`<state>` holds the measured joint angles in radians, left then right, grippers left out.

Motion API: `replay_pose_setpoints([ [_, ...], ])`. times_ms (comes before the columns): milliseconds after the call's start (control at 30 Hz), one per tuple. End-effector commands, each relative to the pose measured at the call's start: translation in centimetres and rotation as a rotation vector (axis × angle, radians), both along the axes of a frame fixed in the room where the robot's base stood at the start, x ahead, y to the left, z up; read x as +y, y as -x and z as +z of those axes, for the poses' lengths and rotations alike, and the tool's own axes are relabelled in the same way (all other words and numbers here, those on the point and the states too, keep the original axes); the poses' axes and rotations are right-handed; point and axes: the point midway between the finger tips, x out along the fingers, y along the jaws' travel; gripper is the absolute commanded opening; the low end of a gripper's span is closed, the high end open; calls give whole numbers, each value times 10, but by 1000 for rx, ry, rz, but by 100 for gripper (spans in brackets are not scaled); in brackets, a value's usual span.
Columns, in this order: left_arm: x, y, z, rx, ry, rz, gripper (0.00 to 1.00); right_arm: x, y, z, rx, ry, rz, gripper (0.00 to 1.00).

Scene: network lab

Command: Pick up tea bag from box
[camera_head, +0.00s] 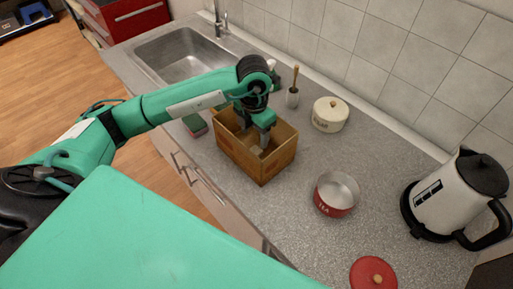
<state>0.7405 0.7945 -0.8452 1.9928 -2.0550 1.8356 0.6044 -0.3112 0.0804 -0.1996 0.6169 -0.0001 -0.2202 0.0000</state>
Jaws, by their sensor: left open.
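A brown open-topped box (252,160) stands on the grey counter, below and right of the sink. My left arm reaches in from the left, and my left gripper (261,141) points down into the box's opening. The gripper is open, with its fingertips inside or just above the box. The tea bag cannot be made out; the box walls and my gripper hide much of the inside. My right gripper is not in view.
A red tin (336,195) stands open right of the box, its red lid (373,274) lying nearer. A cream lidded pot (329,114) and a brush in a holder (293,91) stand behind. A kettle (446,200) is at right, a sponge (195,125) left, the sink (182,61) behind.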

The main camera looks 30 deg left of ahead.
Motion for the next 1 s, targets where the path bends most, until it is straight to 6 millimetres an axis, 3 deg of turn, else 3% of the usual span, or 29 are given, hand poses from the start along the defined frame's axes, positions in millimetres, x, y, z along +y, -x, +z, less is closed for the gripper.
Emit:
replay_pose_setpoints([
  [133,0,0,-18,2,0,0,60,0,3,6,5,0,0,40],
  [400,-1,-3,-37,4,0,0,60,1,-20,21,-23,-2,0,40],
  [633,-1,-6,-69,2,0,1,60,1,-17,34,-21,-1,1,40],
  [933,-1,-7,-76,-1,0,-1,60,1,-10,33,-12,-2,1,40],
  [1000,-1,-7,-76,-1,0,0,48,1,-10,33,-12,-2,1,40],
])
